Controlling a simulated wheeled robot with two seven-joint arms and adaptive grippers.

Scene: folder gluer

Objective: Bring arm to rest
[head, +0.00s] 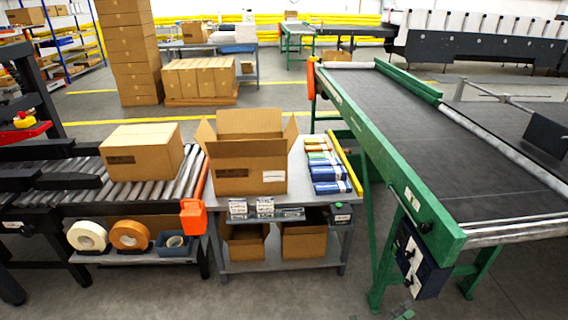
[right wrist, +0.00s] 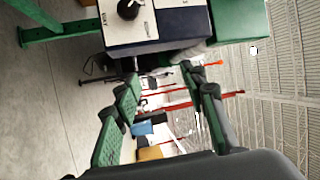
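My right gripper (right wrist: 160,82) shows in the right wrist view with its two green-padded fingers spread apart and nothing between them. In the head view only a small part of the right gripper (head: 404,312) shows at the bottom edge, below the dark control box (head: 418,262) on the green conveyor's leg. The control box also appears in the right wrist view (right wrist: 130,22), just beyond the fingertips; I cannot tell whether they touch it. My left gripper is outside both views.
The green-framed belt conveyor (head: 430,130) fills the right. A grey table (head: 296,190) holds an open carton (head: 250,165). A roller conveyor (head: 165,190) at left carries a closed carton (head: 142,152). Floor is clear in front of the table.

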